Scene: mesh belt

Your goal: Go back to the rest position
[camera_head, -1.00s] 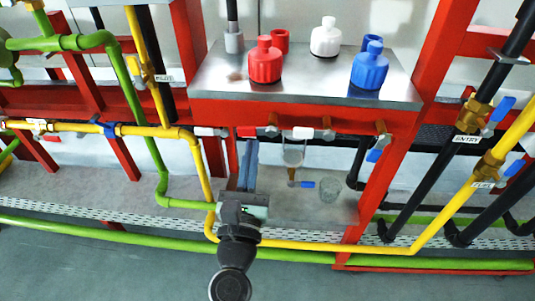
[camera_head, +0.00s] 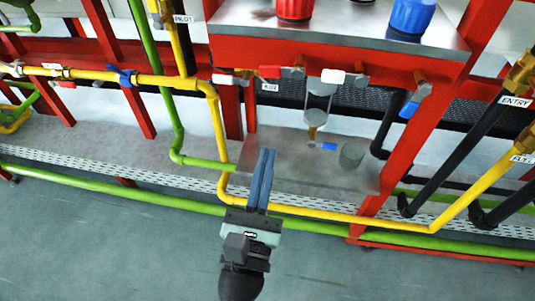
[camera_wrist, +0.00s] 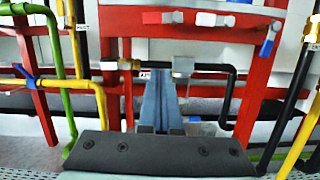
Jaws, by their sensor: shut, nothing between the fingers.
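My gripper (camera_head: 267,153) is in the lower middle of the head view, with its two blue-grey fingers together and empty. It points away from me, in front of the low grey shelf (camera_head: 290,165) in the picture. In the wrist view my gripper (camera_wrist: 160,76) shows its fingers side by side with nothing between them. Whether the fingertips touch anything behind them cannot be told.
A yellow pipe (camera_head: 330,216) and green pipe (camera_head: 310,229) run low across the frame near my gripper. A clear cup (camera_head: 351,154) stands on the shelf beside a blue-handled valve (camera_head: 328,146). Red (camera_head: 295,8) and blue (camera_head: 411,15) bottles stand on the steel top. The floor (camera_head: 90,240) is clear.

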